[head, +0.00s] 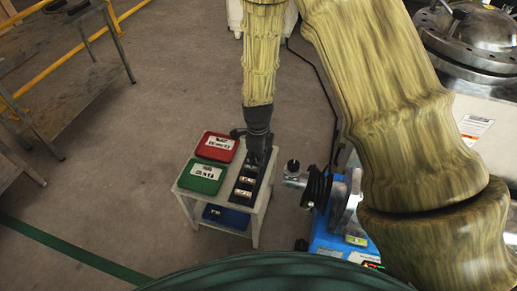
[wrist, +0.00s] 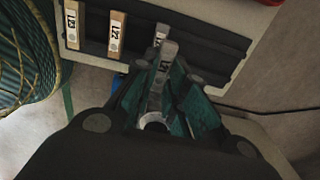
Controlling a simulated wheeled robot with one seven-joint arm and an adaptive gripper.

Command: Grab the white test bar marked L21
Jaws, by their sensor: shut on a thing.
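My gripper (wrist: 168,70) is shut on a pale grey-white test bar (wrist: 168,52), which stands up between the fingers; its label is too blurred to read fully. Behind it, another pale bar (wrist: 160,33) shows partly in the black rack (wrist: 210,30). Two tan-edged bars, L22 (wrist: 115,32) and L23 (wrist: 72,25), sit in the rack to the left. In the head view my gripper (head: 259,154) is over the far end of the rack (head: 235,196), and the held bar cannot be made out.
A red tray (head: 217,137) and a green tray (head: 187,178) lie beside the rack on a small white table (head: 246,232). A blue bin (head: 226,216) is on its lower shelf. Blue equipment (head: 325,236) stands close at right. Floor is free at left.

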